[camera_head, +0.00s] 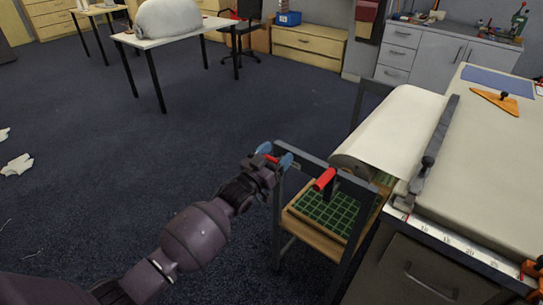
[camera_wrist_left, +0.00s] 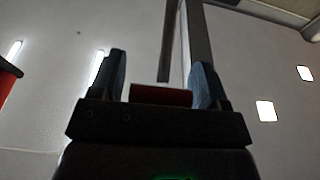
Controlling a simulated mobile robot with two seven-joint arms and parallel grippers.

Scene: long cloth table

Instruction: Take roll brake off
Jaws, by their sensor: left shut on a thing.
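The roll of cream cloth (camera_head: 395,130) lies on a grey frame stand (camera_head: 305,158) at the table's end. My left gripper (camera_head: 275,155) is at the stand's near left corner, its blue fingers shut on a small red grip (camera_head: 271,159). The wrist view shows this red grip (camera_wrist_left: 160,95) between the two fingers. A second red handle (camera_head: 325,179) with a dark lever sits to the right, near the roll's end, apart from the gripper. Which red part is the roll brake I cannot tell. My right gripper is not in view.
A green gridded mat (camera_head: 328,211) lies on the stand's wooden shelf below. The long cloth table (camera_head: 490,170) fills the right, with a metal bar (camera_head: 434,150) along its end and an orange set square (camera_head: 497,102). The dark floor (camera_head: 180,120) to the left is mostly clear.

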